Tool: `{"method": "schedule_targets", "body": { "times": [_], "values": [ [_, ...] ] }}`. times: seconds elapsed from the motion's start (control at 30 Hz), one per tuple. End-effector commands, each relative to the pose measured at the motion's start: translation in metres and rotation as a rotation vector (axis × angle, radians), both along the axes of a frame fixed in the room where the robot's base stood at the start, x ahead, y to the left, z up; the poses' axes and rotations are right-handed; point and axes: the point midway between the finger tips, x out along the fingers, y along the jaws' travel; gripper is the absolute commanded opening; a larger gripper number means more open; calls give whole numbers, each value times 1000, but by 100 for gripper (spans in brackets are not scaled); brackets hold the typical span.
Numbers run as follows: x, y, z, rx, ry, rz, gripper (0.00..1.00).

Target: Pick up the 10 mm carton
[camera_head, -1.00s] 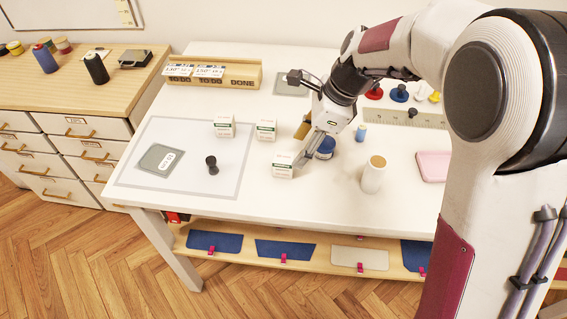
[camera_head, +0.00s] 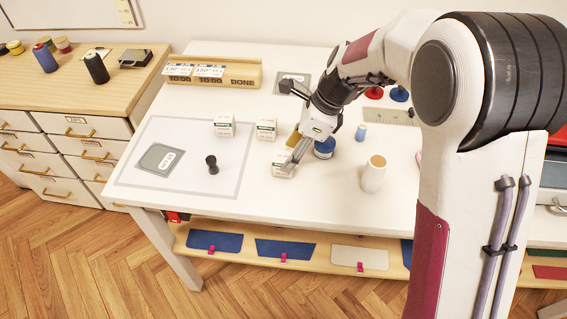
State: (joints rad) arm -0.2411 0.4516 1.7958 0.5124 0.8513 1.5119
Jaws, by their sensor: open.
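Three small white cartons with green print stand on the white table (camera_head: 240,260). One carton (camera_head: 225,126) is at the back left, on the edge of the pale mat. A second carton (camera_head: 266,130) stands to its right. The third carton (camera_head: 281,170) is nearer the front, and my gripper (camera_head: 288,166) is over it, with its fingers partly hiding it. The gripper is open, and I cannot tell whether its fingers touch this carton. The millimetre labels are too small to read, so I cannot tell which is the 10 mm carton.
A blue-topped round tin (camera_head: 324,148) sits close to the right of my gripper. A cream cylinder (camera_head: 374,174) and a small blue spool (camera_head: 361,132) stand further right. A dark spool (camera_head: 212,164) is on the mat.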

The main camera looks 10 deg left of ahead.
Motion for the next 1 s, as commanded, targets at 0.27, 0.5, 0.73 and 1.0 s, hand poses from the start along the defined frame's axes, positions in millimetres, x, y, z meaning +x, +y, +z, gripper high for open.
{"method": "schedule_targets", "body": {
  "times": [0.27,0.5,0.73,1.0],
  "values": [
    [0,1,-3,0,-1,1,49],
    [0,3,-8,0,1,1,49],
    [2,11,-28,-1,3,2,49],
    [3,20,-50,-1,0,1,49]
  ]
}}
